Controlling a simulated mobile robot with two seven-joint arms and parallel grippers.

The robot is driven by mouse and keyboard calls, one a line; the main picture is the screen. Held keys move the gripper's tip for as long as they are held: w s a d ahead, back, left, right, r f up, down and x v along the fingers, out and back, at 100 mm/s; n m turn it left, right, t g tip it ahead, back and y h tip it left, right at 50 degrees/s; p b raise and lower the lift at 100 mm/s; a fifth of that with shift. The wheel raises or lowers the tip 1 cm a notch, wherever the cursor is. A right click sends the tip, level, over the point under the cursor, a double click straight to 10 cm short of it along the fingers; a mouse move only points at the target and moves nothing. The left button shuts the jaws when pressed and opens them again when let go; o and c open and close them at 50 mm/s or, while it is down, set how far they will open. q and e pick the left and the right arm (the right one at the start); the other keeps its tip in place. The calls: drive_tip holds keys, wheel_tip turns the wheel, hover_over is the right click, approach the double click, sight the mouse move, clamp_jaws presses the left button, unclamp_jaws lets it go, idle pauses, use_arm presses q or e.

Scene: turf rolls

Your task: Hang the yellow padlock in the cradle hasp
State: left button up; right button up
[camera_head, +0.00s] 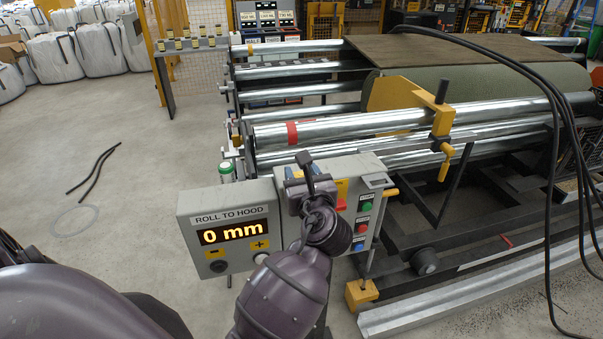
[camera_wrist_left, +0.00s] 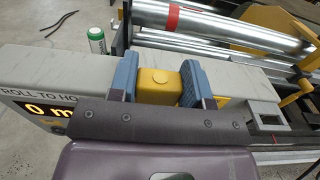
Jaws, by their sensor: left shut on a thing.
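My left gripper (camera_head: 308,180) is in front of the grey control box in the head view, with its arm hiding part of the box. In the left wrist view its two blue fingers (camera_wrist_left: 158,84) are shut on the sides of the yellow padlock (camera_wrist_left: 158,88). The padlock's yellow body shows between them; its shackle cannot be made out. In the head view the padlock is hidden behind the gripper. I cannot clearly pick out the cradle hasp; a small grey bracket (camera_head: 376,181) stands at the box's right end. My right gripper is not in view.
The display box (camera_head: 192,222) reads 0 mm, with push buttons (camera_head: 364,207) to its right. A green and white can (camera_head: 227,172) stands behind it. Steel rollers (camera_head: 350,126) and a yellow clamp (camera_head: 442,120) lie beyond. Black cables (camera_head: 548,85) hang at the right.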

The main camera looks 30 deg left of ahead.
use_arm(q)
drive_tip(key=shift+f+b, duration=0.3)
drive_tip(key=shift+f, duration=0.5)
drive_tip(key=o, duration=1.1)
drive_tip(key=shift+c, duration=0.2)
drive_tip(key=b+v, duration=0.1)
drive_tip(key=v, duration=1)
